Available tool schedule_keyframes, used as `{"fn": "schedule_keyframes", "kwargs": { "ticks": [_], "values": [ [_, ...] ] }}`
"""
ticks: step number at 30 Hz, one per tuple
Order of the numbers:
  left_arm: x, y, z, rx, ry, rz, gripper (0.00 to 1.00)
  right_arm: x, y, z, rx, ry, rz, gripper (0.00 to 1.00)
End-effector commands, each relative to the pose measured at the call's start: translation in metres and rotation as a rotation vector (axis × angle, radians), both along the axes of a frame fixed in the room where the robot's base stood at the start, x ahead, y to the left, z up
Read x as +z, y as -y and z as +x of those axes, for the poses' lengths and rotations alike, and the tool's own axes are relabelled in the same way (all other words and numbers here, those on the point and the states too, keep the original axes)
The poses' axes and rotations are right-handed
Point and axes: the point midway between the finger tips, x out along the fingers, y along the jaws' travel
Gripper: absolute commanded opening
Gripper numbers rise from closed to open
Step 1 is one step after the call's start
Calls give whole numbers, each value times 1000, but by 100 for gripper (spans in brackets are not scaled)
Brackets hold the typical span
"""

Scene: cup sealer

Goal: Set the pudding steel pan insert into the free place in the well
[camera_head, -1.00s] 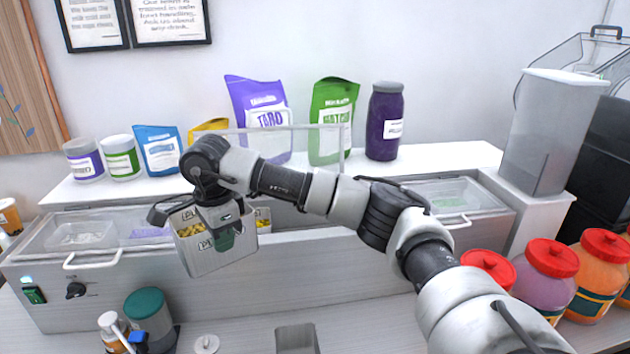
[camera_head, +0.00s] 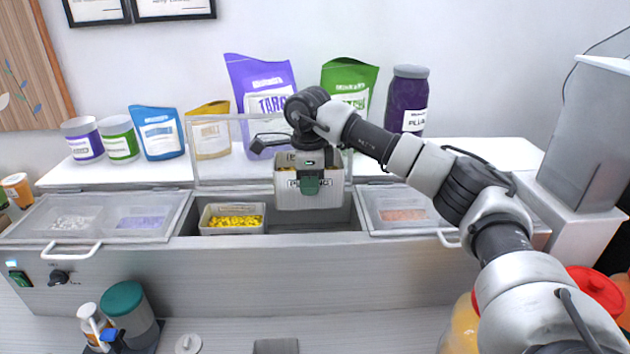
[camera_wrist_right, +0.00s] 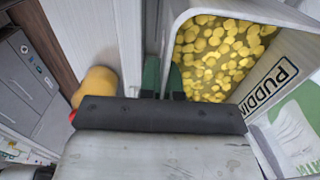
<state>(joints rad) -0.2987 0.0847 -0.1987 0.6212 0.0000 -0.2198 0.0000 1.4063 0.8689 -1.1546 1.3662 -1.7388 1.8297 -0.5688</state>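The pudding steel pan insert (camera_head: 325,200) hangs from my right gripper (camera_head: 311,184), which is shut on its near wall. Its lettered label is partly covered by the fingers. In the right wrist view the pan (camera_wrist_right: 244,88) shows yellow pieces inside and a "PUDDIN" label, with the green fingertips (camera_wrist_right: 164,78) at its rim. The pan is roughly upright above the right part of the open middle well (camera_head: 290,240). A steel pan with yellow contents (camera_head: 205,226) sits in the well's left part. The free place is to its right, partly hidden by the held pan. My left gripper is not in view.
A clear lid (camera_head: 238,125) stands raised behind the well. Closed lids with handles flank it at left (camera_head: 100,215) and right (camera_head: 400,207). Pouches and jars, including a purple jar (camera_head: 407,100), line the shelf behind. A green-lidded jar (camera_head: 128,305) stands in front.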

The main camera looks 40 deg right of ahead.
Motion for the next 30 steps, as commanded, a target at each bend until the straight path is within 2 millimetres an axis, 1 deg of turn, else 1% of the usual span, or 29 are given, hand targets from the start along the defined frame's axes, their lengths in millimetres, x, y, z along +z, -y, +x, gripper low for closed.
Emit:
{"fn": "schedule_keyframes", "kwargs": {
  "ticks": [1,3,5,8,12,15,18,25,30],
  "values": [
    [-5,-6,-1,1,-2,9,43,-5,0,0,-1,2,0,0],
    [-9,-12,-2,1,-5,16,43,-10,1,0,-1,2,0,0],
    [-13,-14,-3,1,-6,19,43,-15,1,0,-2,3,-1,0],
    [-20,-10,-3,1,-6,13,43,-25,1,0,-2,4,0,0],
    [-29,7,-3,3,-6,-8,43,-37,1,0,-1,4,0,0],
    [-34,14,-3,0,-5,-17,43,-46,1,0,-1,3,-1,0],
    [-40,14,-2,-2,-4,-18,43,-55,1,0,-1,2,0,0],
    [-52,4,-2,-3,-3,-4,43,-76,1,0,-1,3,-1,0],
    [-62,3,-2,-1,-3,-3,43,-91,1,0,-1,3,-1,0]
  ]
}}
